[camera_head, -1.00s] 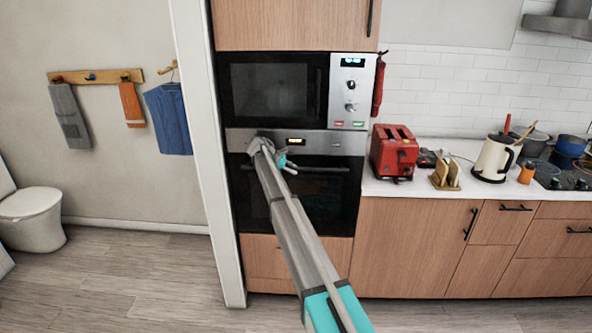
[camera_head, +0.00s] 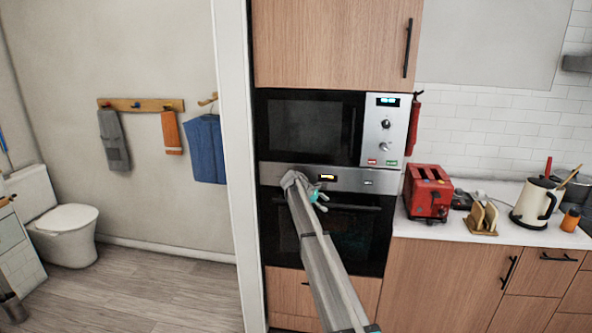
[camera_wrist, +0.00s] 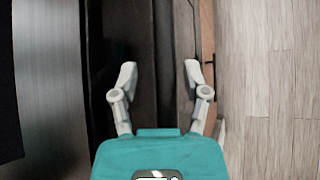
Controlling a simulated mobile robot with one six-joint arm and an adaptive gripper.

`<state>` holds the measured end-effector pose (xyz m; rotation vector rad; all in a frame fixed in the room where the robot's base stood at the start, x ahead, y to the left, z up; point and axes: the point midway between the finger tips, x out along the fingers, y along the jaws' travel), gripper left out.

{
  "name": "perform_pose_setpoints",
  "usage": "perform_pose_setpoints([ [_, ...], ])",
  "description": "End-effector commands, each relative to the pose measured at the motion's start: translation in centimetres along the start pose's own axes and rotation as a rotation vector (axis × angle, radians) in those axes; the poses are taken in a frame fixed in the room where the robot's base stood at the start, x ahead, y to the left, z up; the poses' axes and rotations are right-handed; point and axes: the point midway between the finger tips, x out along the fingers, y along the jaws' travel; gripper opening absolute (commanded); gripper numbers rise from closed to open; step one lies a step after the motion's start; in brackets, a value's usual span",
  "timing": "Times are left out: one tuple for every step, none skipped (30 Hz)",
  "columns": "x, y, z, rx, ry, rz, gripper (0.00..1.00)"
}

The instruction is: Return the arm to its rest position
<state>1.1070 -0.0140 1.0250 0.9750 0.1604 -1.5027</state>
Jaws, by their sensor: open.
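My arm reaches up from the bottom of the head view toward the built-in oven (camera_head: 345,235). My gripper (camera_head: 318,197) shows small at the arm's end, in front of the oven's upper part. In the wrist view my gripper (camera_wrist: 160,78) has its two fingers spread apart with nothing between them. Dark surfaces lie behind the fingers there. I cannot tell how far the gripper is from the oven front.
A microwave (camera_head: 310,128) sits above the oven. To the right, a red toaster (camera_head: 428,192) and a cream kettle (camera_head: 535,203) stand on the white counter (camera_head: 455,230). A white door frame (camera_head: 235,170) is at left, with a toilet (camera_head: 65,232) beyond. Wood floor (camera_head: 165,283) is open there.

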Motion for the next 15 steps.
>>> perform_pose_setpoints([
  [-0.3,-0.1,0.7,0.009,0.002,-0.001,0.60],
  [-0.4,-0.2,1.1,0.015,0.004,-0.001,0.60],
  [-0.6,-0.3,1.5,0.024,0.006,-0.001,0.60],
  [-0.8,-0.5,1.7,0.032,0.008,-0.001,0.60],
  [-0.9,-0.6,2.0,0.040,0.010,-0.001,0.60],
  [-1.2,-0.7,2.5,0.050,0.013,-0.001,0.60],
  [-1.2,-1.2,2.8,0.061,0.017,-0.003,0.60],
  [-0.8,-2.5,3.0,0.077,0.027,-0.013,0.60],
  [-0.6,-3.7,3.4,0.097,0.040,-0.026,0.60],
  [-0.5,-4.6,3.8,0.115,0.049,-0.035,0.60],
  [-0.4,-5.6,4.2,0.132,0.060,-0.046,0.60],
  [-0.3,-6.8,4.7,0.157,0.072,-0.061,0.60],
  [-0.2,-7.9,5.1,0.177,0.084,-0.074,0.60],
  [-0.1,-8.9,5.5,0.197,0.094,-0.086,0.60],
  [0.1,-10.5,6.2,0.228,0.110,-0.106,0.60],
])
